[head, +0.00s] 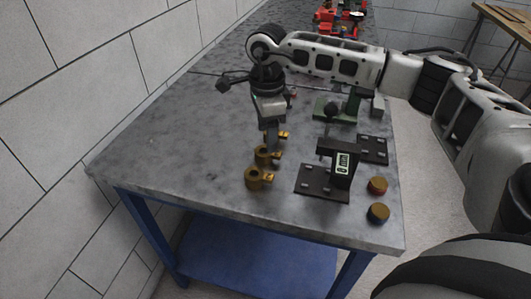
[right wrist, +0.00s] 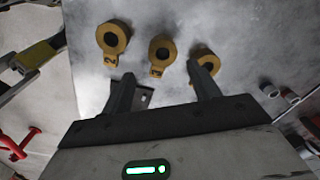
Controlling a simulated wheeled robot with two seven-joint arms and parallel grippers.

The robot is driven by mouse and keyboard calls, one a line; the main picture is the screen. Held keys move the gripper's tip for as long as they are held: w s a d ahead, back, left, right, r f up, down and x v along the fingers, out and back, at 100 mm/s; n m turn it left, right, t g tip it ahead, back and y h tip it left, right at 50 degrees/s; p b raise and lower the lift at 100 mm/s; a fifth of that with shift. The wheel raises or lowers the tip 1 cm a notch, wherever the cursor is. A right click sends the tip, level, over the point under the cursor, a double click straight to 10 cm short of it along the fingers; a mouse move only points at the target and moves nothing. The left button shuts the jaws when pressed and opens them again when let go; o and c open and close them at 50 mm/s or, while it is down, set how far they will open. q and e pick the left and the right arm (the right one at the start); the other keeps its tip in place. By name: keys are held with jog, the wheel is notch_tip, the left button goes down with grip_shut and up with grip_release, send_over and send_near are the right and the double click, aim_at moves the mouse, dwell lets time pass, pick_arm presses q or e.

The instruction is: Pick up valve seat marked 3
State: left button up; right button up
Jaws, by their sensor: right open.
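Three brass ring-shaped valve seats with flat tabs stand in a row on the grey table. In the head view they are the near one (head: 254,179), the middle one (head: 264,154) and the far one (head: 284,135), partly hidden by my gripper. In the right wrist view the left seat (right wrist: 114,37) has a tab reading 2. The middle seat (right wrist: 162,49) has a mark too small to read surely. The right seat (right wrist: 205,55) is partly behind a finger, its mark hidden. My right gripper (head: 272,140) points down, open and empty, its fingers (right wrist: 162,78) beside the seats.
A digital gauge (head: 342,168) stands on a dark plate right of the seats. Two brass cylinders (head: 377,185) (head: 378,213) sit near the table's right edge. A green fixture (head: 333,108) is behind. Red parts (head: 340,18) lie far back. The table's left side is clear.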

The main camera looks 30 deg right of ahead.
aim_at(265, 152)
jog(key=shift+w+f+p, duration=0.15)
jog(key=shift+f+p, duration=0.2)
jog(key=shift+f, duration=1.1)
jog(key=shift+w+f+p, duration=0.15)
jog(key=shift+f+p, duration=0.15)
jog(key=shift+f, duration=1.1)
jog(key=shift+r, duration=0.1)
jog(key=c, duration=1.3)
